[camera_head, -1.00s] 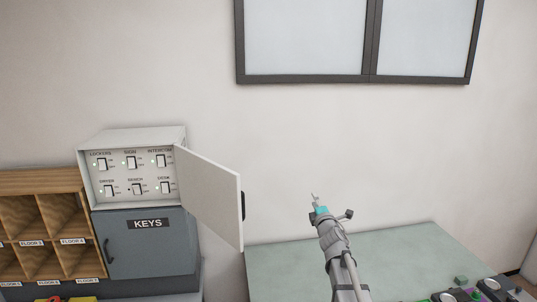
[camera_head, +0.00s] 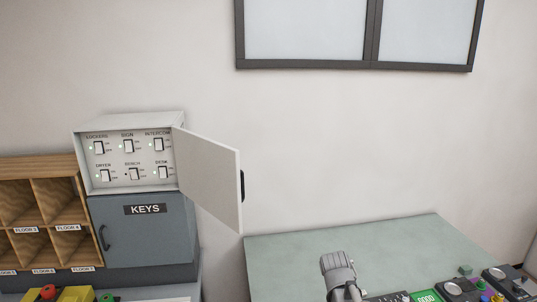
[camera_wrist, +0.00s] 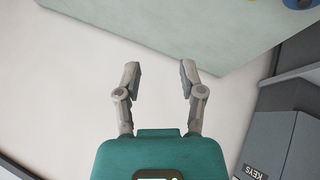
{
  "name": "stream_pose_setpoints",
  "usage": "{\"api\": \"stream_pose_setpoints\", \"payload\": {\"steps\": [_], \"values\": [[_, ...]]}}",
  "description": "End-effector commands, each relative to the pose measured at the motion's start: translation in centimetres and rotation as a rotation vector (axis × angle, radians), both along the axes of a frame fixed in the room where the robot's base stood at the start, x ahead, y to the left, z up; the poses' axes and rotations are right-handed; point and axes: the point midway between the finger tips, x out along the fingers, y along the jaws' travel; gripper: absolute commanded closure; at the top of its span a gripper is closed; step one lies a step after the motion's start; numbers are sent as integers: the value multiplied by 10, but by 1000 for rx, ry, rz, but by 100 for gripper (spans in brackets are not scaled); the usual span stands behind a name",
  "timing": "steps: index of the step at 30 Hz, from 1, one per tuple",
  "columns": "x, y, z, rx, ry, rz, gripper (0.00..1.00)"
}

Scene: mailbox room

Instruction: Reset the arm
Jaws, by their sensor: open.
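My gripper (camera_wrist: 160,80) shows in the wrist view with its two grey fingers spread apart and nothing between them. Behind the fingers are the pale wall and the underside or edge of the green table (camera_wrist: 210,40). In the head view only a grey link of my arm shows at the bottom, in front of the green table (camera_head: 300,255); the gripper itself is out of that picture.
A white switch box (camera_head: 130,120) has its door (camera_head: 212,180) swung open to the right, above a grey KEYS cabinet (camera_head: 150,235). Wooden pigeonholes (camera_head: 40,163) stand at left. Control devices (camera_head: 460,288) line the table's front right. The table's back is clear.

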Motion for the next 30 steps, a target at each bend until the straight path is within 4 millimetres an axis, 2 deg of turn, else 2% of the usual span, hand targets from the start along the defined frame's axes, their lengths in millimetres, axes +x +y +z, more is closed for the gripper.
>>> {"api": "stream_pose_setpoints", "payload": {"steps": [1,6,12,15,21,30], "values": [[-17,4,-15,43,50,-36,49],[-68,19,-46,183,235,-160,49],[-122,39,-68,304,435,-280,49],[-141,45,-73,339,505,-319,49],[-156,51,-75,366,566,-351,49],[-156,51,-75,366,568,-351,49]]}}
